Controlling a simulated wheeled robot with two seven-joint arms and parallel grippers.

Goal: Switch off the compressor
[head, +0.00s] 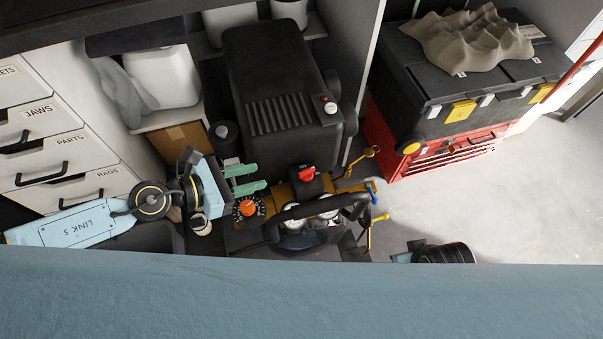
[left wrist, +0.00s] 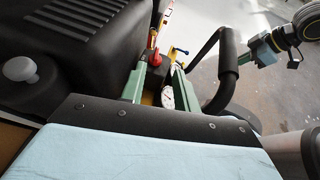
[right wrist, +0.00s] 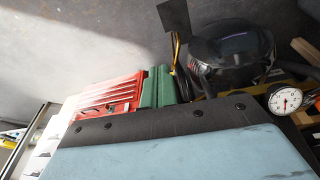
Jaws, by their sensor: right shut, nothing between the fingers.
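The compressor (head: 275,95) has a black ribbed housing and a yellow front panel. A red rotary knob (head: 306,174) sits on a black box on the panel; red also shows between my left fingers in the left wrist view (left wrist: 154,58).
An orange dial (head: 249,208), gauges (right wrist: 284,99) and a black handle (head: 340,207) crowd the compressor's front. Yellow valve levers (head: 376,219) stick out at its right. A drawer cabinet (head: 60,140) stands left. A red toolbox (head: 440,150) stands right; floor beyond is clear.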

